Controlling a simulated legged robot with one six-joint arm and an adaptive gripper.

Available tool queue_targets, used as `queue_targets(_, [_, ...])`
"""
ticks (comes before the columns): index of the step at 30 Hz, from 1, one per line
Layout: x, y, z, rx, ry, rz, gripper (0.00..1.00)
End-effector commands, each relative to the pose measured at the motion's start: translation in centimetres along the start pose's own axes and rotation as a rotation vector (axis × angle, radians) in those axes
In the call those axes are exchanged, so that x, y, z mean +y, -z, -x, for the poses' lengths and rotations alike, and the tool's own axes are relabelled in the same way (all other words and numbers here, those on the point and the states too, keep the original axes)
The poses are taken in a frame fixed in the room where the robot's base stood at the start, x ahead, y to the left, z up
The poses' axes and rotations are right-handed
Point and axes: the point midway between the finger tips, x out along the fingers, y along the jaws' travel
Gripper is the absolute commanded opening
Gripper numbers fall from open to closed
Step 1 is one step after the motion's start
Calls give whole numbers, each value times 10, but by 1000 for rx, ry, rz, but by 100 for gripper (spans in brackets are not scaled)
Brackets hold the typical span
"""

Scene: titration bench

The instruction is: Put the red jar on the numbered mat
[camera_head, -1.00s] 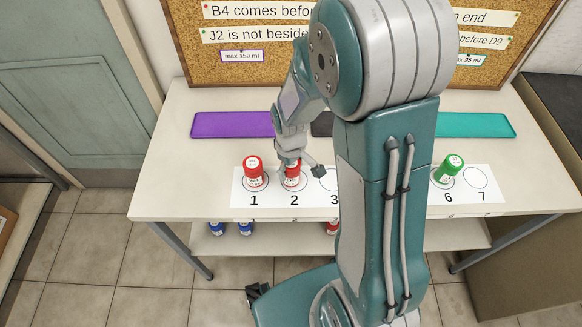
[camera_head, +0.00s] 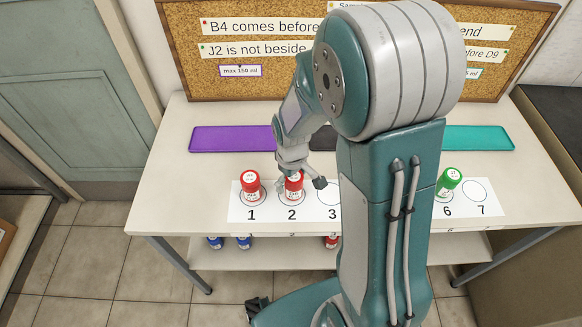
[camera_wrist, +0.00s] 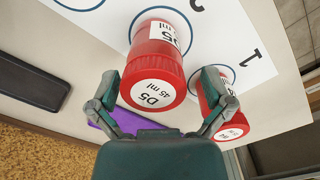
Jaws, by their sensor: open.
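A red jar (camera_head: 294,187) labelled D5, 45 ml, stands upright at circle 2 of the white numbered mat (camera_head: 272,214). It also shows in the wrist view (camera_wrist: 153,62). My gripper (camera_head: 302,182) is low over this jar. In the wrist view my gripper (camera_wrist: 160,78) is open, one finger on either side of the D5 jar, with no clear grip on it. A second red jar (camera_head: 251,187) stands at circle 1, partly behind my right-hand finger in the wrist view (camera_wrist: 229,122). Circles 4 and 5 are hidden by my arm.
A green jar (camera_head: 449,180) stands near number 6; circle 7 (camera_head: 474,190) is empty. A purple tray (camera_head: 230,139), a dark tray (camera_wrist: 28,80) and a teal tray (camera_head: 480,138) lie behind the mat. Blue jars (camera_head: 244,242) and a red jar (camera_head: 332,241) are on the lower shelf.

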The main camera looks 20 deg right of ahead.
Motion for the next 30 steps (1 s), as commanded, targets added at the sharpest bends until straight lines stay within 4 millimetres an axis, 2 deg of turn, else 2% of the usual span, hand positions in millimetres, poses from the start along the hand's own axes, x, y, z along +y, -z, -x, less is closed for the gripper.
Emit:
queue_targets(12, [-1, 2, 84, 5, -4, 0, 100])
queue_targets(16, [-1, 1, 102, 3, -3, 0, 100])
queue_targets(21, [-2, 0, 113, 7, -5, -5, 100])
queue_targets(26, [-9, -15, 142, 71, -34, -65, 100])
queue_targets(30, [-20, -38, 175, 160, -66, -154, 100])
